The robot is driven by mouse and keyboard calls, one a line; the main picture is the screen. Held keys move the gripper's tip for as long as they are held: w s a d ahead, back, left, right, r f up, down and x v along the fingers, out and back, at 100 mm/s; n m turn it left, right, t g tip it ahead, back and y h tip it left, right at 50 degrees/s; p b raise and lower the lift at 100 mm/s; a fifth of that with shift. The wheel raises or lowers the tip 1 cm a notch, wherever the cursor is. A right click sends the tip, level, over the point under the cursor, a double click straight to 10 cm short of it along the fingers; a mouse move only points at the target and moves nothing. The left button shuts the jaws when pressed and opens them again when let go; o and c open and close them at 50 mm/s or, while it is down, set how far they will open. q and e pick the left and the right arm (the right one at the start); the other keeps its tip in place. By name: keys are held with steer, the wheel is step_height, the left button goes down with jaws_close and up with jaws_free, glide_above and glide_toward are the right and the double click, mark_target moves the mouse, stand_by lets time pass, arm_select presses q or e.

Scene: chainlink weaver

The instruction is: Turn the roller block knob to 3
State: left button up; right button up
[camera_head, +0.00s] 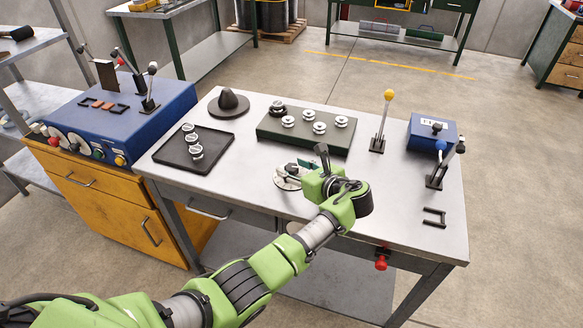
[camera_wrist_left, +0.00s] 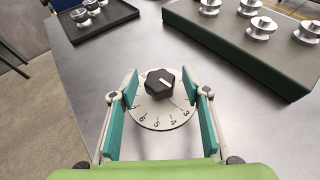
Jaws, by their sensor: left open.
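A black faceted knob (camera_wrist_left: 160,83) with a white pointer mark sits on a round pale dial (camera_wrist_left: 165,115) on the metal table. The mark points to the right and slightly up. Numbers 3 to 6 read along the dial's near edge, with 3 at the right; the far part is hidden behind the knob. In the head view the dial (camera_head: 287,183) is partly covered by my gripper. My left gripper (camera_wrist_left: 160,75) is open, with one teal-padded finger on each side of the knob, not touching it. My right gripper is not in view.
A dark green block (camera_head: 305,133) with several metal rollers stands behind the dial. A black tray (camera_head: 172,155) with metal rollers lies to the left. A yellow-tipped lever (camera_head: 380,120) and a blue box (camera_head: 425,133) stand to the right. Bare tabletop surrounds the dial.

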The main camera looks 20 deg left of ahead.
arm_select(q)
steer(key=v, duration=0.6)
steer(key=shift+s+d, duration=0.1)
stand_by(0.3)
